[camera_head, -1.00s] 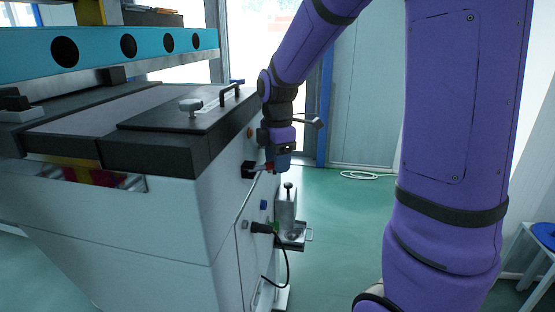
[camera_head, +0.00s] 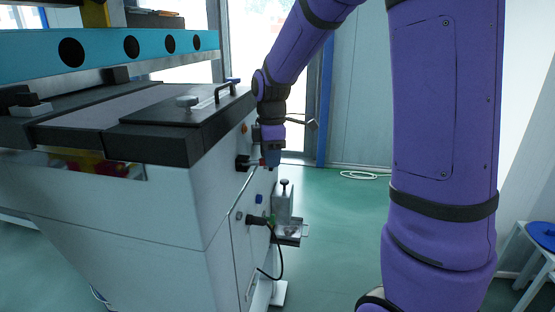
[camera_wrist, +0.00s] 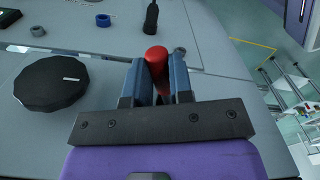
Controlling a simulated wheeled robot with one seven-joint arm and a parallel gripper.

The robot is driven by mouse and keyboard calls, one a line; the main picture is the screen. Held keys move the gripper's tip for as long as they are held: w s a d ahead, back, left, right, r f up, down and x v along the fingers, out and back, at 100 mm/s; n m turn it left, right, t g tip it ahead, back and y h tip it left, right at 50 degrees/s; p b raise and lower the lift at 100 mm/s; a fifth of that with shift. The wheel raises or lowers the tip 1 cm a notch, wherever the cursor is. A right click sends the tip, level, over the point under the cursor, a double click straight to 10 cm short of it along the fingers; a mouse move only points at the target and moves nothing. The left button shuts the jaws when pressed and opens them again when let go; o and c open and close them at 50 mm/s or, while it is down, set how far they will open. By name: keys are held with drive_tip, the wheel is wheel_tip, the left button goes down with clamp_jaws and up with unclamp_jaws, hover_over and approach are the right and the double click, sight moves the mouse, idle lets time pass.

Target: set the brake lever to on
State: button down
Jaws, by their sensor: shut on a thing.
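The brake lever shows as a red rounded handle (camera_wrist: 156,56) in the wrist view, standing out from the grey panel (camera_wrist: 215,75). My gripper (camera_wrist: 158,75) has its two blue fingers closed around the handle, one on each side, with the red tip showing between them. In the head view my gripper (camera_head: 272,160) is at the side panel of the machine, beside a black knob (camera_head: 242,163), and the lever is mostly hidden there. I cannot read any on or off mark for the lever.
The black knob (camera_wrist: 52,82) sits left of the fingers in the wrist view. A blue ring (camera_wrist: 102,20) and a black plug (camera_wrist: 151,17) are farther up the panel. In the head view a cable (camera_head: 281,255) hangs below. Open green floor (camera_head: 340,230) lies right of the machine.

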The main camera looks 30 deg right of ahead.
drive_tip(key=s+a+m, duration=0.4)
drive_tip(key=a+m, duration=0.1)
drive_tip(key=m, duration=0.6)
drive_tip(key=shift+m, duration=0.3)
drive_tip(key=shift+a, duration=0.15)
drive_tip(key=c, duration=1)
unclamp_jaws()
wheel_tip(320, 180, up, 11)
